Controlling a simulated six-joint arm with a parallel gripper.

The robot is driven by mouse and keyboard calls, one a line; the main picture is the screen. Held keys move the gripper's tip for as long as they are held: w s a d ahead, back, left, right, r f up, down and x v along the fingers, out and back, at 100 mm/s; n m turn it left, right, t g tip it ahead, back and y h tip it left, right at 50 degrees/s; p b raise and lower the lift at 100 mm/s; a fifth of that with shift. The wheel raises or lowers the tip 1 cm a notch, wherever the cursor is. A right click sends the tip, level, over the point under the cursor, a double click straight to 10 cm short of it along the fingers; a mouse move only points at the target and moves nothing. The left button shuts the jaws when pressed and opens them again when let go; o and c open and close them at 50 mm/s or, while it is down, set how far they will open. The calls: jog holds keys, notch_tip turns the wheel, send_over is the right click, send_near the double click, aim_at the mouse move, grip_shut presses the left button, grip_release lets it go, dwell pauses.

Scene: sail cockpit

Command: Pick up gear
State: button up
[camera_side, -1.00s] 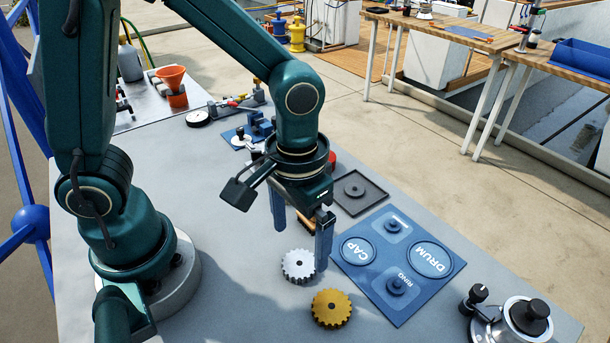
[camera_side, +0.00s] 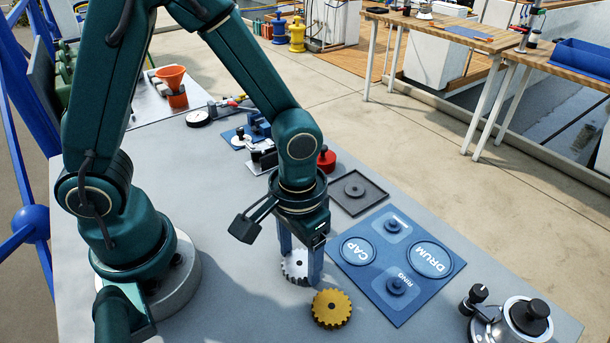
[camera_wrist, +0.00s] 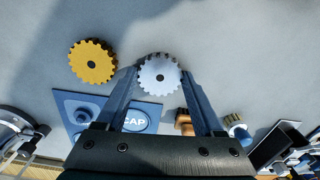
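A silver toothed gear (camera_side: 295,268) with a dark centre hole lies on the grey bench, partly hidden by my fingers in the side view. A gold gear (camera_side: 331,309) lies flat in front of it. My gripper (camera_side: 300,264) points down over the silver gear with its two blue fingers spread. In the wrist view my gripper (camera_wrist: 159,76) has one finger at each side of the silver gear (camera_wrist: 159,74). I see no firm grip, and light contact cannot be told. The gold gear (camera_wrist: 92,62) sits to the left, outside the fingers.
A blue board (camera_side: 360,275) marked CAP, DRUM and RING lies right of the gears. A black square tray (camera_side: 372,190) lies behind it. A metal winch-like device (camera_side: 515,318) stands at the front right. Bare bench lies left of the gears.

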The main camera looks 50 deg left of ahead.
jog(key=c, duration=0.4)
jog(key=shift+r, duration=0.15)
